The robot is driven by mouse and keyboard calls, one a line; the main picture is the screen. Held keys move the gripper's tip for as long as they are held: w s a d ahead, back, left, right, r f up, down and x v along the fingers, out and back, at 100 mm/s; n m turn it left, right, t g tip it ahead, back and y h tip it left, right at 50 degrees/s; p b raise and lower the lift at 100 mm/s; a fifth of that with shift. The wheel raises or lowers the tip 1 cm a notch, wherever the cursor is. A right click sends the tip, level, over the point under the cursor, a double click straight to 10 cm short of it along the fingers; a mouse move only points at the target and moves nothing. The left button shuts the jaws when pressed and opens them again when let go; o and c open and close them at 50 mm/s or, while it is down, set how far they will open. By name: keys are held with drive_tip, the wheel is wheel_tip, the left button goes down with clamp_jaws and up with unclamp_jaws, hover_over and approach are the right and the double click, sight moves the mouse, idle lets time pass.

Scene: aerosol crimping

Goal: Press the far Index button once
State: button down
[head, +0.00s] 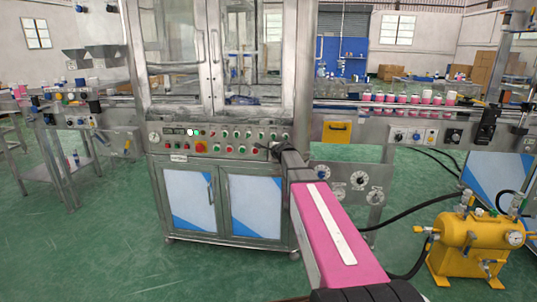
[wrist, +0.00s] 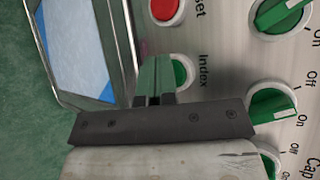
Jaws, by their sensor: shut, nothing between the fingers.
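A green button (wrist: 181,72) beside the printed word Index sits on the grey control panel in the wrist view. My gripper (wrist: 155,68) is shut and empty, and its fingertips overlap the left part of this button in the picture. I cannot tell whether they touch it or whether it is pressed. In the head view my gripper (head: 274,149) is at the right part of the machine's control panel (head: 232,153), with my pink arm reaching to it. The Index button cannot be made out there.
A red button (wrist: 166,9) lies above the Index button in the wrist view. Green rotary switches (wrist: 272,104) marked On and Off are to the right. A cabinet door with a blue panel (wrist: 70,45) is at left. A yellow tank (head: 470,243) stands at right in the head view.

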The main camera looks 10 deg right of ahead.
drive_tip(key=shift+s, duration=0.1)
drive_tip(key=shift+s+a, duration=0.25)
drive_tip(key=shift+s, duration=0.4)
drive_tip(key=s, duration=0.1)
drive_tip(key=s+a, duration=0.1)
drive_tip(key=s, duration=0.2)
drive_tip(key=shift+s+a, duration=0.3)
drive_tip(key=shift+s, duration=0.05)
idle(0.7)
drive_tip(key=s+a+f+n+g+h, duration=0.15)
drive_tip(key=s+f+n+g, duration=0.6)
drive_tip(key=s+f, duration=0.85)
drive_tip(key=s+d+f+n+g+h, duration=0.1)
drive_tip(key=s+f+n+g, duration=0.1)
drive_tip(key=s+n, duration=0.3)
drive_tip(key=s+d+f+n+g+h, duration=0.1)
drive_tip(key=s+f+n+g+h, duration=0.1)
drive_tip(key=s, duration=1.2)
drive_tip(key=f+n, duration=0.1)
drive_tip(key=n, duration=0.1)
drive_tip(key=shift+s+d+f+n, duration=0.15)
drive_tip(key=shift+f+n, duration=0.2)
drive_tip(key=shift+f, duration=0.05)
